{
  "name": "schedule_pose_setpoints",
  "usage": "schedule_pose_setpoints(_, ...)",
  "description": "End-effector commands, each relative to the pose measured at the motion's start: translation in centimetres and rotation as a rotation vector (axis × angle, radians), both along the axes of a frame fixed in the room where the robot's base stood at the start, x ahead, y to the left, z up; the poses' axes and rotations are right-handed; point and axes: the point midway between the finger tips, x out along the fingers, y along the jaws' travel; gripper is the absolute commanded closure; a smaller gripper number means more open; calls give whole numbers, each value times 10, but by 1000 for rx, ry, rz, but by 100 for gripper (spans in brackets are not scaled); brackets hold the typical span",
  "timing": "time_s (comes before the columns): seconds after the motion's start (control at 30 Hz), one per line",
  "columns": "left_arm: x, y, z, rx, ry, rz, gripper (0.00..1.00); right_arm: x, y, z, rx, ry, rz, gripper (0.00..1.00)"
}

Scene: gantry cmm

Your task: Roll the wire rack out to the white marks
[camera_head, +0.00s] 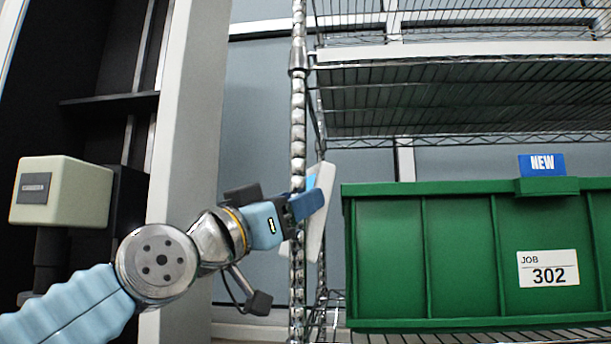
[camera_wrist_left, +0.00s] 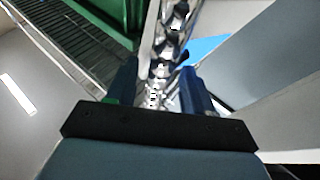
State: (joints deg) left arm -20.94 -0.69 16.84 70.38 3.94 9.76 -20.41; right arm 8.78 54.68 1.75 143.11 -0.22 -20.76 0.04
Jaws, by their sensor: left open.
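The wire rack is a chrome unit with a beaded front post (camera_head: 298,120) and wire shelves (camera_head: 450,105), filling the right of the head view. My left gripper (camera_head: 300,207) reaches in from the left at the post. In the left wrist view, the post (camera_wrist_left: 168,45) runs between the two open fingers of my left gripper (camera_wrist_left: 160,90); I cannot tell whether either finger touches it. A white stripe (camera_wrist_left: 18,95) shows on the pale floor at the left of that view. My right gripper is not in view.
A green bin (camera_head: 459,260) labelled JOB 302 sits on a lower shelf, with a blue NEW tag (camera_head: 542,164). A white panel (camera_head: 322,215) with a blue patch is behind the post. A grey column (camera_head: 190,110) and a cream box (camera_head: 75,190) stand at the left.

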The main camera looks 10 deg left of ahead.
Motion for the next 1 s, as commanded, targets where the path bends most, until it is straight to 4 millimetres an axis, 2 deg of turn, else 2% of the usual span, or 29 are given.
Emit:
schedule_pose_setpoints(0.03,7,-5,8,0,1,-1,48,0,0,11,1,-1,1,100)
schedule_pose_setpoints(0.13,16,-11,11,0,1,-3,48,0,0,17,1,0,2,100)
schedule_pose_setpoints(0.53,23,-16,11,-1,-1,0,48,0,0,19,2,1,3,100)
schedule_pose_setpoints(0.87,23,-15,11,-1,-1,0,97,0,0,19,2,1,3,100)
schedule_pose_setpoints(1.0,23,-15,11,-1,-1,0,100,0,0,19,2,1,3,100)
